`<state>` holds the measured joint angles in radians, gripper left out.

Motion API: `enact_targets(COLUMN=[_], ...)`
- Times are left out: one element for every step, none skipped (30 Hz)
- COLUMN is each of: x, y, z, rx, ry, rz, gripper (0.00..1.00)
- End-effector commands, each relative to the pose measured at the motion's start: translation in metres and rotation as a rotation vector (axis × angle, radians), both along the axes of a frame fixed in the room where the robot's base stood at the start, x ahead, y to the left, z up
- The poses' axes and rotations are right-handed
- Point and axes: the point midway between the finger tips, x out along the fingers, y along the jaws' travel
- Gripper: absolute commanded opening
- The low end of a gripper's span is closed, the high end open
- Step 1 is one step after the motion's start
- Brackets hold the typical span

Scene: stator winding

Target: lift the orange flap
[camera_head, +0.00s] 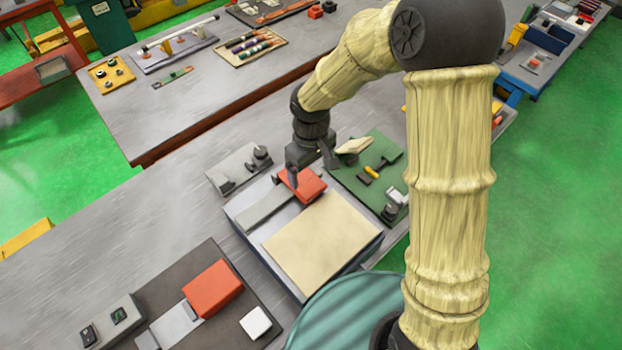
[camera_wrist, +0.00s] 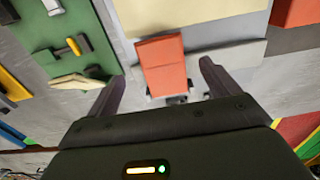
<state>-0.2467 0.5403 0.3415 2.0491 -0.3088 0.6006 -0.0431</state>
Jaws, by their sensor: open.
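An orange flap (camera_head: 304,187) sits at the back edge of a panel (camera_head: 262,212) with a cream board (camera_head: 322,243) on it. In the wrist view the flap (camera_wrist: 164,62) shows as a folded orange piece, with a small dark fitting (camera_wrist: 178,99) at its near end. My gripper (camera_wrist: 160,78) is open, one finger to each side of the flap in that view. No contact shows, and the height gap is hard to tell. In the head view my gripper (camera_head: 309,168) is right at the flap's back side and partly hides it.
A second orange block (camera_head: 212,288) lies on a dark plate at the front left. A green board (camera_head: 352,184) with small parts is close on the right. A grey fixture (camera_head: 238,170) stands at the left.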

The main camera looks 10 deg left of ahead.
Motion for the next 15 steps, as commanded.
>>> enact_targets(x=[-0.001,-0.001,-0.001,-0.001,-0.002,-0.001,-0.001,-0.001,-0.001,-0.001,-0.001,0.0,0.0,0.0,0.0], y=[0.0,0.0,0.0,0.0,0.0,0.0,0.0,0.0,0.0,0.0,0.0,0.0,0.0,0.0,0.0], z=[-0.009,-0.015,-0.022,-0.027,-0.032,-0.038,-0.042,-0.046,-0.05,-0.053,-0.055,-0.057,-0.058,-0.059,-0.06], rx=[-0.002,-0.003,-0.002,-0.002,-0.002,-0.002,-0.002,-0.002,-0.001,-0.002,-0.001,-0.001,0.0,0.0,0.0], ry=[0.005,0.005,0.005,0.005,0.005,0.004,0.004,0.003,0.002,0.003,0.002,0.001,0.0,0.0,0.0], rz=[0.002,0.001,0.001,0.003,0.002,0.0,0.001,0.002,0.002,0.001,0.001,0.0,-0.001,-0.001,-0.001], gripper=[0.87,0.87,0.87,0.87,0.87,0.87,0.87,0.87,0.87,0.87,0.87,0.87,0.87,0.87,0.87])
